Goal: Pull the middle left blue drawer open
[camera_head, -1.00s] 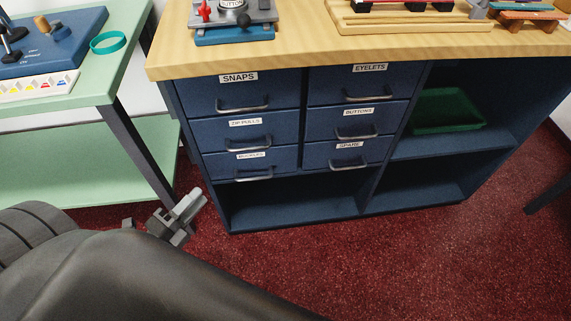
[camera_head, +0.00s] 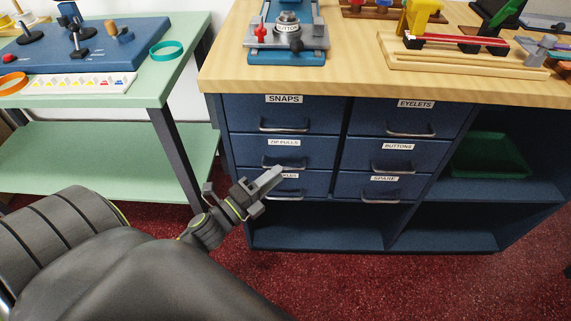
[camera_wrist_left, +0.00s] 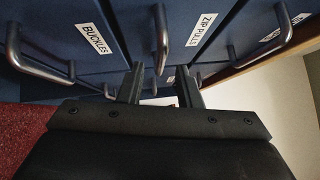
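The middle left blue drawer (camera_head: 248,150), labelled ZIP PULLS, looks shut, flush with its neighbours. Its grey bar handle (camera_head: 284,163) is partly visible just above my left gripper (camera_head: 272,180). In the left wrist view the ZIP PULLS label (camera_wrist_left: 201,29) is at upper middle, with the drawer's handle (camera_wrist_left: 161,40) left of it. My left gripper (camera_wrist_left: 162,82) is open and empty, its fingers one on each side of that handle in the picture. I cannot tell whether they reach around the bar. My right gripper is in neither view.
The SNAPS drawer (camera_head: 245,118) is above and the BUCKLES drawer (camera_wrist_left: 55,22) below, its front partly hidden by my gripper. Other drawers are to the right. A green side table (camera_head: 150,95) stands left of the cabinet. Red carpet (camera_head: 330,285) in front is clear.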

